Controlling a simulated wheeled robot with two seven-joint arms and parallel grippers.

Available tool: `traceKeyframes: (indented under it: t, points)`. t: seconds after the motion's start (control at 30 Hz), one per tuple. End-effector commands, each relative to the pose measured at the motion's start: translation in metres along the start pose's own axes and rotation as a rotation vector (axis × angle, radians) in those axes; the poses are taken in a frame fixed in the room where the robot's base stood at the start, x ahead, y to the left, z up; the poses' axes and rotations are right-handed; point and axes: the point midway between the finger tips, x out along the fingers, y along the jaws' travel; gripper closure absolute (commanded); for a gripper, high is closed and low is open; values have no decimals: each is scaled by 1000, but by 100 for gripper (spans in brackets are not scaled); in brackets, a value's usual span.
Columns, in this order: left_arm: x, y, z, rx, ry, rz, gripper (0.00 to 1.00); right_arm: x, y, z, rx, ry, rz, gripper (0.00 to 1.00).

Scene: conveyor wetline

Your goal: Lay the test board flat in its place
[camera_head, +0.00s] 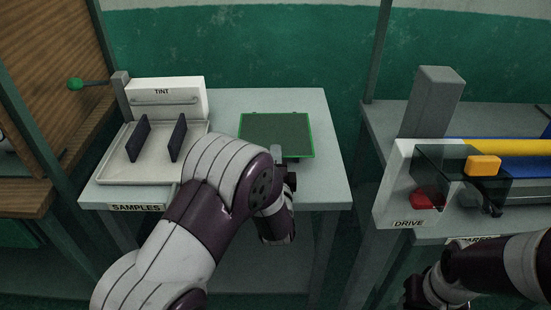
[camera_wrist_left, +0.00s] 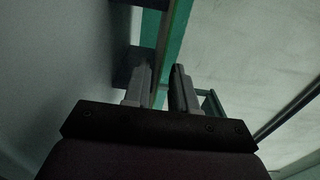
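The test board (camera_head: 276,135), a dark green plate with a bright green rim, lies level over the right part of the grey bench. I cannot tell whether it rests fully on the surface. My left gripper (camera_head: 276,155) is at the board's front edge, with a grey finger overlapping that edge. The board's place is hidden or not distinct. My right gripper (camera_head: 420,290) is low at the right, dark, and its fingers are not clear.
A pale tray (camera_head: 150,178) with two dark upright plates and a TINT block (camera_head: 166,97) stands left on the bench (camera_head: 330,185). A separate DRIVE unit (camera_head: 390,190) with a yellow block (camera_head: 483,165) and red part stands at the right. A gap separates both benches.

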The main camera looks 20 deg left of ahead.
Motion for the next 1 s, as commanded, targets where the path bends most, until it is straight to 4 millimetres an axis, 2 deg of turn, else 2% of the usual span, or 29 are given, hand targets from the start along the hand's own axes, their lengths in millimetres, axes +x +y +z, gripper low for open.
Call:
traceKeyframes:
  t: [0.43, 1.0]
  points:
    - [-3, 2, 0, 0, 1, 1, 74, -2, 0, 0, 0, 0, 0, 50]
    - [-49, 2, 0, 1, 1, 2, 74, -12, 0, -2, 0, 0, 0, 50]
